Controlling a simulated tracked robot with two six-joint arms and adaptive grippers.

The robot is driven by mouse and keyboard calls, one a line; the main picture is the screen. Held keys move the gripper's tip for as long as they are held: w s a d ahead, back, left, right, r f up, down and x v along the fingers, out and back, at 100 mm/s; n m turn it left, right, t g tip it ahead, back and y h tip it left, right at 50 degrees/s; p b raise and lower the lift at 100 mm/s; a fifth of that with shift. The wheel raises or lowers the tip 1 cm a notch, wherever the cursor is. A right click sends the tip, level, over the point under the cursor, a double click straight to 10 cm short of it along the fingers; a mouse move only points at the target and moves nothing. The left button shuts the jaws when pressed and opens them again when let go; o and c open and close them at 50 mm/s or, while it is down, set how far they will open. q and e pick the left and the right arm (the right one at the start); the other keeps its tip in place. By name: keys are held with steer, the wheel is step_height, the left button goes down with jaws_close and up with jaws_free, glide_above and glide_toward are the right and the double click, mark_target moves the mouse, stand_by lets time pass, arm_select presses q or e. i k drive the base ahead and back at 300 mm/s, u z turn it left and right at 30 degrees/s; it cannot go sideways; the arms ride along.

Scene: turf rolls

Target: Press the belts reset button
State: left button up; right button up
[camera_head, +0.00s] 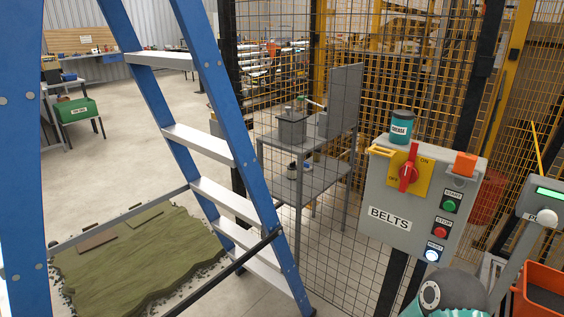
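The grey BELTS control box (388,238) is mounted by the mesh fence on the right. Its reset button (432,256) is at the lower right of the box face and looks lit bluish white. Above it are the red stop button (440,232) and the green start button (449,205). A red rotary switch (409,176) sits on a yellow ON/OFF plate, its handle near upright. A teal and dark rounded part, which looks like my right arm, rises from the bottom edge just below the reset button, apart from it in the picture. Neither gripper shows.
A blue stepladder (220,92) fills the left foreground. A teal grease tin (401,127) stands on the box, with an orange object (465,163) at its right. An orange bin (540,284) is at the lower right. Turf (135,255) lies at lower left.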

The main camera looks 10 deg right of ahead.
mark_target(432, 256)
steer(key=u, duration=1.35)
steer(key=i, duration=0.1)
steer(key=z, duration=2.7)
